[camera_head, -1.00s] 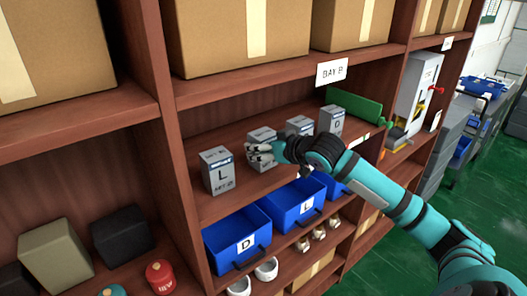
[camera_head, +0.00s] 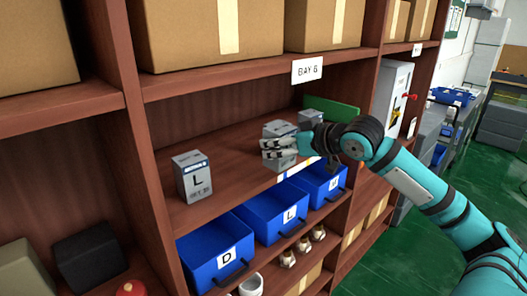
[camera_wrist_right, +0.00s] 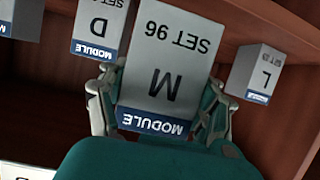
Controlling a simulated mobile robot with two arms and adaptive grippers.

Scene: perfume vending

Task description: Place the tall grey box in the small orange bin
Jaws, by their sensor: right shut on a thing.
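My right gripper (camera_head: 278,148) is shut on a grey box (camera_head: 279,162) in the middle shelf bay. In the right wrist view this box, marked M and SET 96 (camera_wrist_right: 168,60), stands between the two fingers, its blue MODULE band nearest the palm. Whether it touches the shelf board I cannot tell. Another grey box marked L (camera_head: 193,181) stands upright to the left. A grey box (camera_head: 311,116) stands behind the gripper, partly hidden. The wrist view also shows a D box (camera_wrist_right: 99,28). I see no orange bin. My left gripper is out of view.
Blue bins marked D (camera_head: 212,244) and L (camera_head: 275,211) stand on the shelf below, with another blue bin (camera_head: 320,182) to their right. A green panel (camera_head: 338,112) is at the bay's right. The board between the L box and my gripper is clear.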

